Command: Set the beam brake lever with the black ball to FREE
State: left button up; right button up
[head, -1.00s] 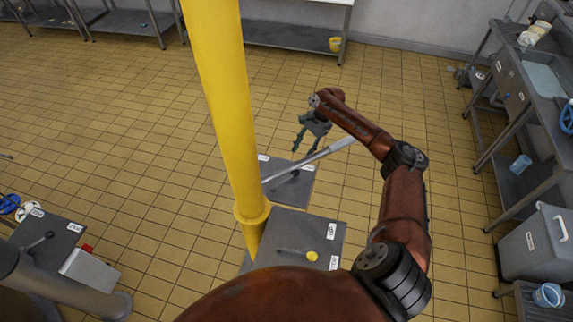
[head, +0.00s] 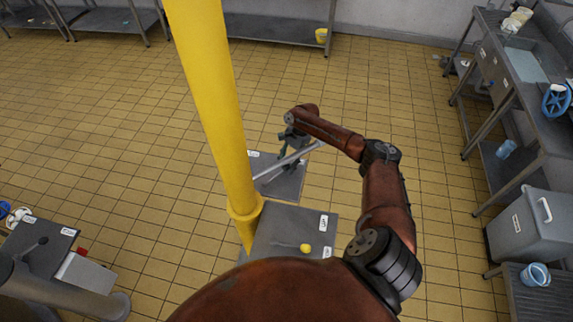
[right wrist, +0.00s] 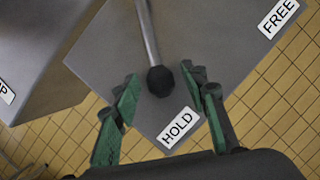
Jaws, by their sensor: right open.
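The black ball (right wrist: 161,81) sits on the end of the metal brake lever (right wrist: 148,35) in the right wrist view. It lies over a grey plate (right wrist: 110,50), close to the HOLD label (right wrist: 178,127). The FREE label (right wrist: 279,17) is at the plate's upper right corner. My right gripper (right wrist: 160,88) is open, one green-padded finger on each side of the ball, with visible gaps. In the head view my right gripper (head: 288,150) is over the far grey plate (head: 290,187), and I cannot make out the ball there. My left gripper is not in view.
A yellow column (head: 215,110) stands left of my right arm. A pale bar (head: 290,160) crosses above the far plate. A nearer grey box (head: 285,225) carries a lever with a yellow ball (head: 305,248). A sink bench (head: 510,70) stands at right.

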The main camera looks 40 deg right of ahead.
jog(key=shift+c, duration=0.5)
grip_shut()
